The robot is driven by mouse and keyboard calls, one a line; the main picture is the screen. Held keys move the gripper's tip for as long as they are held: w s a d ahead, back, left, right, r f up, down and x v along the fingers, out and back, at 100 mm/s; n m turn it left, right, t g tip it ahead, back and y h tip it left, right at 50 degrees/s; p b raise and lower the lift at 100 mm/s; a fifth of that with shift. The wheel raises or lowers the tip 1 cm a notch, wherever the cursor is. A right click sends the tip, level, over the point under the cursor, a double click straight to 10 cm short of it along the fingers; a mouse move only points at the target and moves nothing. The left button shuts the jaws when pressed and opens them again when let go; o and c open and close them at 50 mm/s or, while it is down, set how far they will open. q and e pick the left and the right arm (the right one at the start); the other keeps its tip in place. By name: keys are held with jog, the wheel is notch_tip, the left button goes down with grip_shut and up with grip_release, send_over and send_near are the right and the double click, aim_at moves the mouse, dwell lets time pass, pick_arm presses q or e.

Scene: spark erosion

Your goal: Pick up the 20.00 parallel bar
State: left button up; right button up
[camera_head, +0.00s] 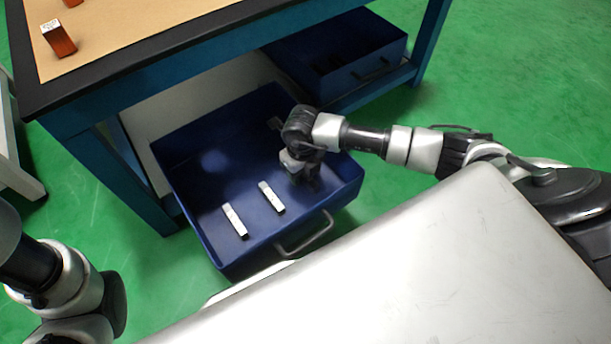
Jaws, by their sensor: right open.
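An open blue drawer (180,175) holds a light metal bar (234,220) near its front left and a second light metal bar (271,196) to the right of it. Both lie flat and apart on the drawer floor. Their markings are too small to read, so I cannot tell which is the 20.00 parallel bar. My right gripper (308,182) reaches down into the drawer, to the right of the second bar. It is open and appears empty, though its fingertips are hard to make out. My left gripper is not visible.
The drawer handle (305,236) is at its front. A second open blue drawer (345,50) stands behind, to the right. The blue-framed workbench (130,75) is above at the left, with copper-coloured blocks (58,38) on top. Green floor is clear at the right.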

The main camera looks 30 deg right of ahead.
jog(key=shift+f, duration=0.1)
grip_shut()
dwell(0.4)
